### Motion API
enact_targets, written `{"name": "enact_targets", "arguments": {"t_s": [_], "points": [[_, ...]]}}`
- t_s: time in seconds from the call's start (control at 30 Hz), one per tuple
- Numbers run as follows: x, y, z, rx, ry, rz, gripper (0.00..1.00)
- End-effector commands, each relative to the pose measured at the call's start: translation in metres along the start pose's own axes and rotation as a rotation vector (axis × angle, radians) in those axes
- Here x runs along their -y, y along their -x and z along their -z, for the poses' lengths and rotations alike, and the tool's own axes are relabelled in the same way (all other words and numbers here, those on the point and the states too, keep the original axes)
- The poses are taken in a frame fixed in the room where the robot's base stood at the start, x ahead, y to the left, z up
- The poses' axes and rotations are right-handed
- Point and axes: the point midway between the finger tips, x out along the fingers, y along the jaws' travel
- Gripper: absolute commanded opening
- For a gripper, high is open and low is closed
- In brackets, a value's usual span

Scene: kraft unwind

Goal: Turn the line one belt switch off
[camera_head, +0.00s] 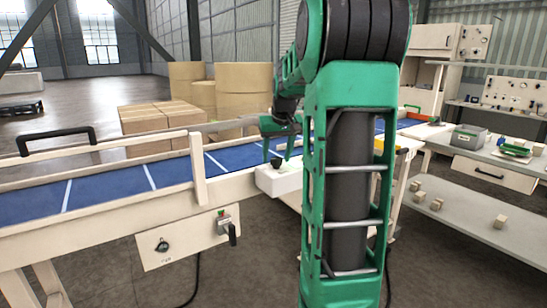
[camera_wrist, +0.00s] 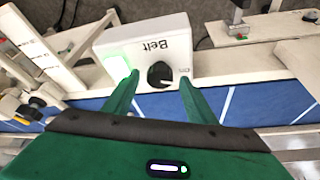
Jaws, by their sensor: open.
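A white switch box (camera_wrist: 112,45) marked "Belt", upside down in the wrist view, carries a round black knob (camera_wrist: 159,74) with a pale pointer line. A green light (camera_wrist: 118,64) glows on the box beside the knob. In the head view the box (camera_head: 272,181) sits on the conveyor's near rail. My green gripper (camera_wrist: 159,79) is open, with one finger on each side of the knob; I cannot tell if they touch it. In the head view my gripper (camera_head: 277,151) is above the box, partly hidden by my arm.
The blue belt conveyor (camera_head: 107,188) runs across the scene with cream rails. A lower panel (camera_head: 187,238) holds another black knob and a lever switch. Cardboard boxes (camera_head: 150,120) and large kraft rolls (camera_head: 241,90) stand behind. A workbench (camera_head: 481,176) is at right.

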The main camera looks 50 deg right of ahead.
Motion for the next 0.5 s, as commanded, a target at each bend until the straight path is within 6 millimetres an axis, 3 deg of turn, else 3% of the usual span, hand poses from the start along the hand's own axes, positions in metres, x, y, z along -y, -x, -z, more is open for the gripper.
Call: {"name": "enact_targets", "arguments": {"t_s": [0.2, 0.37, 0.5], "points": [[0.0, -0.0001, 0.0, 0.0, 0.0, 0.0, 0.49], [0.0001, 0.0001, 0.0, 0.0, 0.0, 0.0, 0.11], [0.0005, 0.0001, 0.0, 0.0, 0.0, 0.0, 0.11]]}}
